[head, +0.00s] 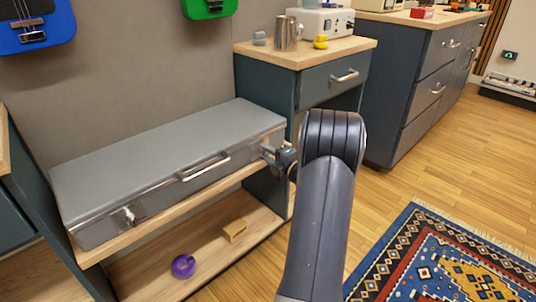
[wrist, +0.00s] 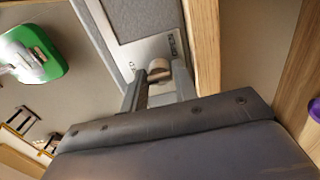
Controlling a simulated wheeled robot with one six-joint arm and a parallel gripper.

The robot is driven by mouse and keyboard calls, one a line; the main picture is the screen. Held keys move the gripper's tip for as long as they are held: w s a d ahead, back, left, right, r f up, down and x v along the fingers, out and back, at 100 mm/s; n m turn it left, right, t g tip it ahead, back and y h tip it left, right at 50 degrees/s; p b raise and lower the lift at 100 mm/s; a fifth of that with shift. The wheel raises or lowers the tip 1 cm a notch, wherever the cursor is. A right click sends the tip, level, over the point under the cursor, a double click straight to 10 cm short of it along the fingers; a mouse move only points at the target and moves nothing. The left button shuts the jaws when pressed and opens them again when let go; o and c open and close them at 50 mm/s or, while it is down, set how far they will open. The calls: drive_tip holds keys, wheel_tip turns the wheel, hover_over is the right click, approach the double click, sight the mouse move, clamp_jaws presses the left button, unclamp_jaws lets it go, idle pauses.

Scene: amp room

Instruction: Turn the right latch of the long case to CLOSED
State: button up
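The long grey case (head: 165,155) lies closed on a wooden shelf, with a handle (head: 205,167) on its front and a left latch (head: 128,215) near its left end. My gripper (head: 270,153) is at the case's right front end and hides the right latch in the head view. In the wrist view the right latch's pale knob (wrist: 158,67) lies between the tips of my gripper (wrist: 160,74). A light label plate (wrist: 165,45) with dark lettering is beside the knob. I cannot tell whether the fingers press on the knob or how far it is turned.
The shelf edge (wrist: 206,50) runs close beside my gripper. A purple round object (head: 183,266) and a small wooden block (head: 235,231) lie on the lower shelf. A drawer cabinet (head: 330,87) stands right of the case. Open floor and a patterned rug (head: 450,260) are at right.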

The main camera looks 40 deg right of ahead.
drive_tip(key=o, duration=0.4)
drive_tip(key=shift+c, duration=0.2)
drive_tip(key=s+p, duration=0.3)
drive_tip(key=s, duration=0.7)
drive_tip(key=shift+s+d, duration=0.4)
drive_tip(key=shift+w, duration=0.1)
drive_tip(key=w+b, duration=0.3)
drive_tip(key=w, duration=0.7)
drive_tip(key=shift+w+a, duration=0.35)
drive_tip(key=shift+a, duration=0.05)
